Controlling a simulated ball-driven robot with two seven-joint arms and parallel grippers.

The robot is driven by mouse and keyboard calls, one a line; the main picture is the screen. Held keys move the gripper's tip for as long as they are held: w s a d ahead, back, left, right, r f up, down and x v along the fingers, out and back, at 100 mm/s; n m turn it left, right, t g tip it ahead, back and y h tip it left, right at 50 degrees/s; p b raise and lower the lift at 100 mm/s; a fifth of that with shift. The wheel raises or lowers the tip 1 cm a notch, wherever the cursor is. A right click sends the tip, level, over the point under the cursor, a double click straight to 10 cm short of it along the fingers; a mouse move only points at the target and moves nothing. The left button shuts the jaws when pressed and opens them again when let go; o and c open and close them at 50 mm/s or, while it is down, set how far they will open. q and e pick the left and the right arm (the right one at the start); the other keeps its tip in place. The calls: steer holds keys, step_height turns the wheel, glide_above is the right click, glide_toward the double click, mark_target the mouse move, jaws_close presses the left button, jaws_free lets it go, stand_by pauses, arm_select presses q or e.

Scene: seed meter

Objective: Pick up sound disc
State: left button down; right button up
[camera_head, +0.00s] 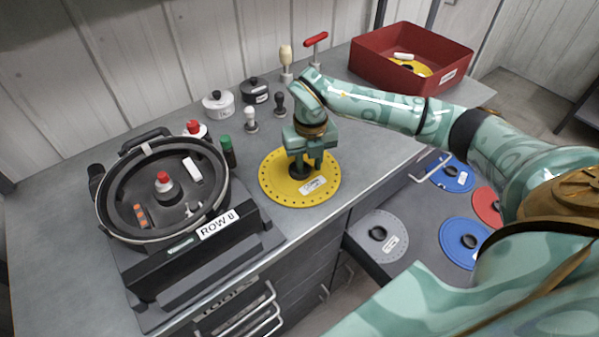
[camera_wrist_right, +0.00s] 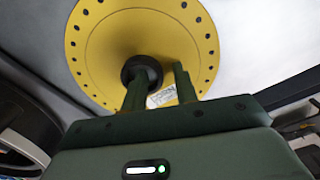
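A yellow disc (camera_head: 275,187) with a ring of small holes, a black centre knob (camera_head: 299,174) and a white label lies flat on the grey bench. My right gripper (camera_head: 306,163) is above the disc, pointing down, with its fingers spread close to the knob. In the right wrist view the fingers (camera_wrist_right: 158,92) are apart; the knob (camera_wrist_right: 142,70) shows behind the left-hand finger and the yellow disc (camera_wrist_right: 100,48) beyond. I cannot tell whether a finger touches the knob. My left gripper is not in view.
A seed meter (camera_head: 112,225) labelled ROW 8 stands at left. Pots and small tools line the back. A red bin (camera_head: 375,70) at back right holds another yellow disc (camera_head: 422,71). An open drawer below holds grey (camera_head: 364,228), blue (camera_head: 455,232) and red (camera_head: 484,204) discs.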

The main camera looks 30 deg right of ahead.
jaws_close()
steer(key=shift+r, duration=0.1)
